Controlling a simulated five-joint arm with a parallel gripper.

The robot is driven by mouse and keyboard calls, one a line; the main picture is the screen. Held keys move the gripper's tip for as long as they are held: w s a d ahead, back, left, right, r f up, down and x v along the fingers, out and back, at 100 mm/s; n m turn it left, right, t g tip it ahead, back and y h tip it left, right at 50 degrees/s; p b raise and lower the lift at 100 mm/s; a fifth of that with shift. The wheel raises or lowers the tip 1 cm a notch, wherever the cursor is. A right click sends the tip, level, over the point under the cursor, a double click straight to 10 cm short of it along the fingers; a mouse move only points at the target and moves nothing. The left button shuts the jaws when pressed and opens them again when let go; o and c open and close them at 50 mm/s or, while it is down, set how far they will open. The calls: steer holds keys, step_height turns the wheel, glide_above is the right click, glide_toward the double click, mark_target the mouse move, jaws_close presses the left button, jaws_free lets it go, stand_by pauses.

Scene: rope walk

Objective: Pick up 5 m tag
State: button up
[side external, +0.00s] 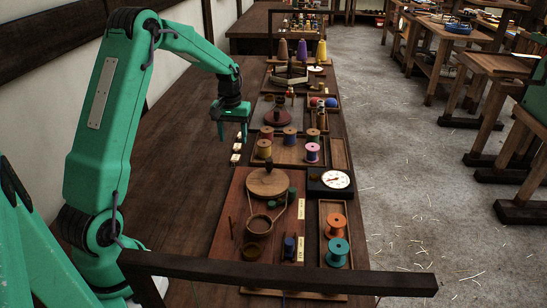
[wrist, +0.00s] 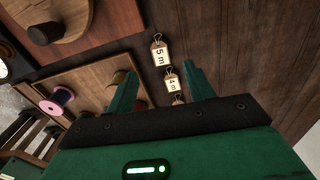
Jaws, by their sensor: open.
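The 5 m tag (wrist: 159,55) is a small pale tag with a dark clip at its top, lying on the dark wooden table. It is the nearest of a short row of tags (side external: 236,158) in the side external view. The 4 m tag (wrist: 171,82) lies beside it, and a third tag (wrist: 178,100) is mostly hidden by my gripper. My green gripper (side external: 232,133) is open and empty above the row. In the wrist view the fingers (wrist: 159,72) stand apart, with the 5 m tag beyond their tips and the 4 m tag between them.
A compartmented tray with thread spools (side external: 312,152) lies right of the tags. A board with a round wooden wheel (side external: 268,183) and a dial gauge (side external: 336,180) are nearer the camera. The table left of the tags (side external: 185,150) is clear.

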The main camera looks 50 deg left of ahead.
mark_target(235, 159)
steer(key=shift+f, duration=1.3)
steer(key=shift+f, duration=0.1)
steer(key=shift+f, duration=2.5)
steer(key=c, duration=1)
